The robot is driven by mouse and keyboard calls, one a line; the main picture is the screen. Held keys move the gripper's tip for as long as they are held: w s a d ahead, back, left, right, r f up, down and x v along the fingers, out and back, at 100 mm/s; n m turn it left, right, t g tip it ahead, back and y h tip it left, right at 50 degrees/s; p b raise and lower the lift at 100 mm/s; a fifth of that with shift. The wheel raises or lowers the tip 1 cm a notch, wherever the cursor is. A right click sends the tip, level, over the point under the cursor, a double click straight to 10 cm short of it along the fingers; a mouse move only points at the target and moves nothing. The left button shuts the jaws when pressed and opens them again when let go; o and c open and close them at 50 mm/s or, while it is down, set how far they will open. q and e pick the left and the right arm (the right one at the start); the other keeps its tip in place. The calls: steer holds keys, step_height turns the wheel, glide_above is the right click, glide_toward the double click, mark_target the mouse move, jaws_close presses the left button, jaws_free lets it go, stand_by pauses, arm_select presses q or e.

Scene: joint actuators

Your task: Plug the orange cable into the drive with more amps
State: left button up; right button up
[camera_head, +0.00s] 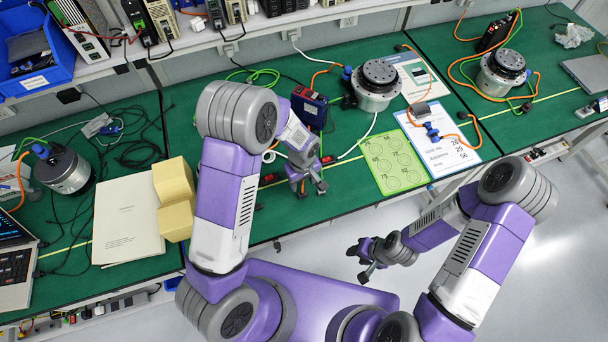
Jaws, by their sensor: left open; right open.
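An orange cable (472,122) with blue connectors (432,131) lies on a white and blue sheet right of centre. Another orange cable (318,74) runs beside the middle round actuator (377,80). A dark blue box-shaped drive (310,107) stands left of that actuator. A black drive (496,32) stands at the back right, near a second actuator (502,70). Amp labels are too small to read. My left gripper (309,190) is open and empty over the bench's front part, below the blue drive. My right gripper (362,263) is open and empty, off the bench's front edge.
A green sheet with circles (385,162) lies right of my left gripper. Yellow blocks (174,182) and a paper folder (128,222) lie left. Another actuator (62,168) and a laptop (14,268) are at far left.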

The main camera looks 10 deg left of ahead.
mark_target(302, 193)
arm_select(q)
steer(key=shift+s+f, duration=0.2)
steer(key=shift+f, duration=0.3)
step_height(302, 193, down, 7)
steer(key=b, duration=0.5)
steer(key=shift+r+b, duration=0.15)
steer(key=shift+b, duration=0.15)
jaws_close()
steer(key=shift+r+p, duration=1.8)
steer(key=shift+r, duration=0.75)
